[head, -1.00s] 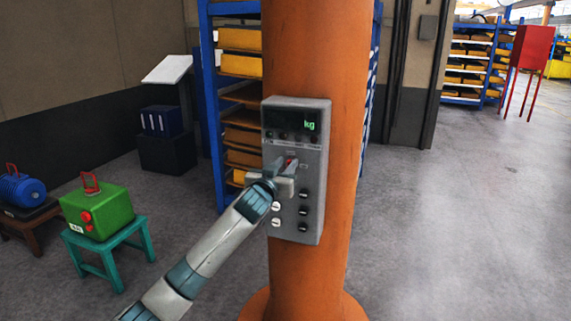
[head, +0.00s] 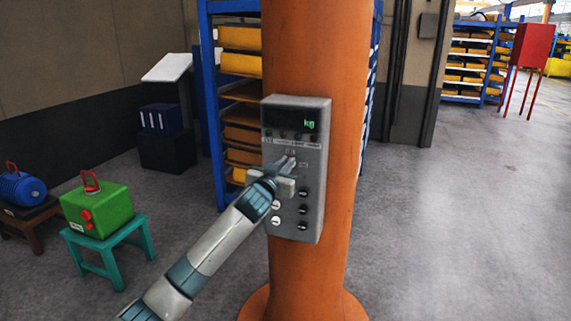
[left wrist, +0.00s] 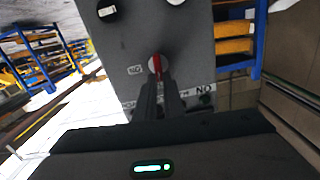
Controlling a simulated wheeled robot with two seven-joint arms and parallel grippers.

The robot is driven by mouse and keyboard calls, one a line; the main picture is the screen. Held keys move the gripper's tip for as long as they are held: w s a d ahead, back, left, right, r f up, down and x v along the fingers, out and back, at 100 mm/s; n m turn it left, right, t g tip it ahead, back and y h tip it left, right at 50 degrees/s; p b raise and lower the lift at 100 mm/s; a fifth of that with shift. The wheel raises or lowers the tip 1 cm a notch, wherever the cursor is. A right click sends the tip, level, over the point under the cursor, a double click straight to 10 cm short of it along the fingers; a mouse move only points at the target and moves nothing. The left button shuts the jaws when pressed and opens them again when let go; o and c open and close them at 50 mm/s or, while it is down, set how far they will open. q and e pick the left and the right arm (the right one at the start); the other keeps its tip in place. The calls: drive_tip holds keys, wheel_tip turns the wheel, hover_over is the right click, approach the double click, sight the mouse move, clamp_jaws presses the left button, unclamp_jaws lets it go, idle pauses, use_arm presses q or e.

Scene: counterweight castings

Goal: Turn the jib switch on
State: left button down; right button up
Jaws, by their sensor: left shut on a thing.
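A grey control box (head: 313,215) is fixed to the orange column, with a lit green display at its top. My left gripper (head: 286,165) is at the middle of the box's face and covers part of it. In the left wrist view the two dark fingers (left wrist: 158,84) are shut on a small round switch with a red and white face (left wrist: 155,64). A label reading "NO" or "ON", seen turned, is beside it. In the head view the fingers mostly hide this switch. My right gripper is not in view.
Several round knobs (head: 303,210) sit below the switch on the box. The orange column (head: 300,50) stands in front of a blue rack (head: 205,60). A green casting (head: 97,212) rests on a teal stool (head: 108,262) at left. The floor at right is clear.

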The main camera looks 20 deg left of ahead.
use_arm(q)
drive_tip(key=m+p, duration=0.1)
drive_tip(key=m, duration=0.2)
drive_tip(key=d+m+p, duration=0.1)
drive_tip(key=m, duration=0.3)
drive_tip(key=m+p, duration=0.1)
drive_tip(key=m, duration=0.2)
drive_tip(key=shift+d+f, duration=0.25)
drive_tip(key=shift+f, duration=0.15)
drive_tip(key=m, duration=0.2)
drive_tip(key=m+p, duration=0.1)
drive_tip(key=m, duration=0.1)
drive_tip(key=shift+d+f+m, duration=0.15)
drive_tip(key=shift+f+m, duration=0.15)
drive_tip(key=shift+f, duration=0.05)
drive_tip(key=shift+f+m+p, duration=0.3)
drive_tip(key=shift+m+p, duration=0.25)
drive_tip(key=shift+m, duration=0.75)
drive_tip(key=c, duration=1.9)
unclamp_jaws()
drive_tip(key=shift+o, duration=0.2)
drive_tip(key=shift+s, duration=0.15)
